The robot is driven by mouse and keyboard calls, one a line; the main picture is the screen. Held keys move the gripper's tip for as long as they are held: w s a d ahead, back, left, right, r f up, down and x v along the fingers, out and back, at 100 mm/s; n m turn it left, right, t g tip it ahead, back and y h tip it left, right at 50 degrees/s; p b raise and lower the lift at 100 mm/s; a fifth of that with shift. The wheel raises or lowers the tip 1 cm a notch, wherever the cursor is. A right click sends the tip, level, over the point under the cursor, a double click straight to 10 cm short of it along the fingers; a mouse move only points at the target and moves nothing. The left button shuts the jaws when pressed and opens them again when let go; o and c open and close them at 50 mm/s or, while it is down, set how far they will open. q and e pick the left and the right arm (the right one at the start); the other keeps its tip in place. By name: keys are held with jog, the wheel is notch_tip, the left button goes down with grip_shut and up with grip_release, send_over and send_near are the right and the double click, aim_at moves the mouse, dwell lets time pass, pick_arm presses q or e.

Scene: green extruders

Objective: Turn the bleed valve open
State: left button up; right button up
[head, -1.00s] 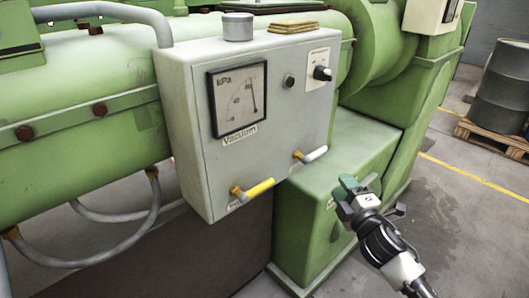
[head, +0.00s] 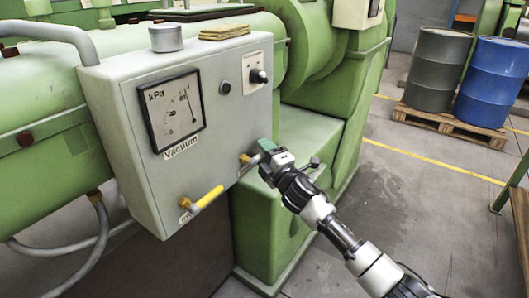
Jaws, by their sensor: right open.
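The grey control box (head: 215,120) carries two small lever valves low on its front. One has a yellow handle (head: 208,198) at lower left, with a label too small to read. My left gripper is not in view.
The box has a vacuum gauge (head: 175,108), a black knob (head: 259,76) and a button. A metal cup (head: 166,38) and yellowish pads (head: 224,32) sit on top. Green machine housing (head: 310,135) stands behind my right gripper. Drums on a pallet (head: 455,125) stand at the back right.

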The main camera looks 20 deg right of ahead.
grip_shut()
dwell(0.4)
